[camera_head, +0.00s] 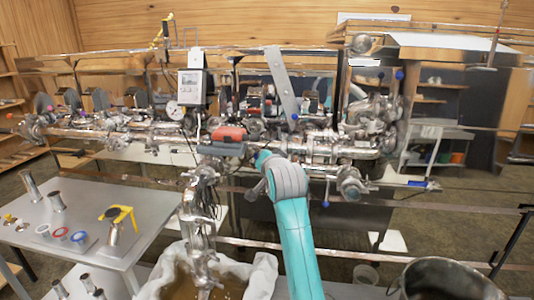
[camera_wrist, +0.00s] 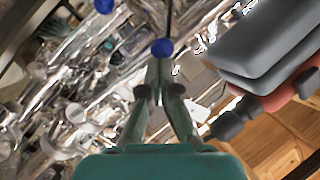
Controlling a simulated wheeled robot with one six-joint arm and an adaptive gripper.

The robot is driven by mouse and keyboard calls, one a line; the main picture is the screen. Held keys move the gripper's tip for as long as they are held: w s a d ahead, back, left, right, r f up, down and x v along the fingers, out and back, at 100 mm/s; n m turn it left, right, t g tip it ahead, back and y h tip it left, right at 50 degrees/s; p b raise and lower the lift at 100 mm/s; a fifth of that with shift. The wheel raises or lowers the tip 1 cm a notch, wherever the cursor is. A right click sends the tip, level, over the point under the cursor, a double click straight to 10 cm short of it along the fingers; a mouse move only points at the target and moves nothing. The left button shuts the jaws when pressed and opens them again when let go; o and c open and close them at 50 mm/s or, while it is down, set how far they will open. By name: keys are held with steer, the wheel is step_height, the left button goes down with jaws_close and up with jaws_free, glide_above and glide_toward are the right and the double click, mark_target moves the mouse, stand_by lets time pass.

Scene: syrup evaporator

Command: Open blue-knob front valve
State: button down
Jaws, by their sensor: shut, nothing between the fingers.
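My gripper (camera_wrist: 158,68) is shut, its two teal fingers meeting at the tips. A blue ball knob (camera_wrist: 162,47) shows right at the fingertips in the wrist view; I cannot tell whether they touch. A second blue knob (camera_wrist: 103,6) is at the top edge. In the head view my teal arm reaches up to the evaporator's steel pipework (camera_head: 322,148), and its wrist hides the fingers. Blue knobs show there just above the wrist (camera_head: 294,117), lower right on a hanging lever (camera_head: 326,204), and at the upper right (camera_head: 400,75). Which one is at my fingertips is unclear.
A red and grey device (camera_head: 228,134) is close left of my wrist, and fills the right of the wrist view (camera_wrist: 270,50). A grey gauge box (camera_head: 192,88) stands above. A steel table (camera_head: 90,222) with small parts is at left, a metal pot (camera_head: 440,280) at lower right.

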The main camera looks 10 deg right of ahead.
steer(key=shift+w+a+f, duration=0.1)
steer(key=shift+w+f, duration=0.05)
steer(key=shift+f, duration=0.25)
stand_by(0.4)
